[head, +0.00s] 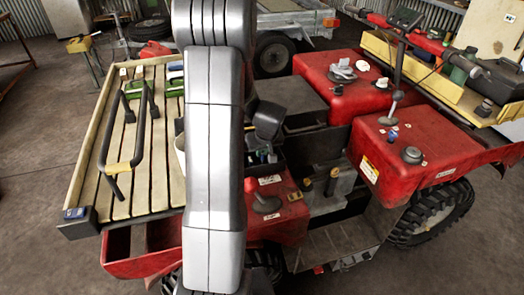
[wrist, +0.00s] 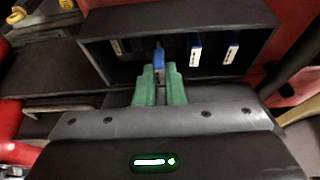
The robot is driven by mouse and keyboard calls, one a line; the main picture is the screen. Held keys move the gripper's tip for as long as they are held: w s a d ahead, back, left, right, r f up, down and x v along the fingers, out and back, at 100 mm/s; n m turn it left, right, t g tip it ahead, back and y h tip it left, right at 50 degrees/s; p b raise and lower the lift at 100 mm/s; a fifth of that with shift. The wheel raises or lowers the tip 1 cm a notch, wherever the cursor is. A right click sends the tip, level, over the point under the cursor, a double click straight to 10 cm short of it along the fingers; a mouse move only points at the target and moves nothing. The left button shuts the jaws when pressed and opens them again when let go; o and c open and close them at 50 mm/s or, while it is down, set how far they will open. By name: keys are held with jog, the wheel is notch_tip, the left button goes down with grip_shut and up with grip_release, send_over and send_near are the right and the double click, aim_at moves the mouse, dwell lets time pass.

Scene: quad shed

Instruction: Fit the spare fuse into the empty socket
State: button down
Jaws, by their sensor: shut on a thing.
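My gripper (wrist: 159,72) shows in the wrist view with its two green fingers shut on a small blue fuse (wrist: 158,58). The fuse points into a dark open-fronted fuse box (wrist: 180,17). Two fuses with blue tops and white faces, one (wrist: 195,48) and another (wrist: 232,52), sit in the box to the right of the held fuse. The empty socket is not clear; the held fuse and fingers hide the middle of the box. In the head view my arm hides most of the work area.
In the head view a red quad (head: 405,140) fills the right side. A slatted wooden rack (head: 125,190) with a black-and-yellow handle bar (head: 124,166) lies at left. A yellow tray (head: 440,88) with tools is at the upper right. Open floor shows at far left.

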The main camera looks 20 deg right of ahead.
jog(key=shift+f+b, duration=1.3)
jog(key=shift+b, duration=0.05)
jog(key=c, duration=1.4)
grip_release()
jog(key=shift+r, duration=0.15)
jog(key=shift+c, duration=0.2)
jog(key=v, duration=1.3)
jog(key=shift+r, duration=0.35)
jog(key=x, duration=1.3)
jog(key=shift+f, duration=0.4)
jog(key=shift+r, duration=0.15)
jog(key=shift+p, duration=0.3)
jog(key=shift+b, duration=0.3)
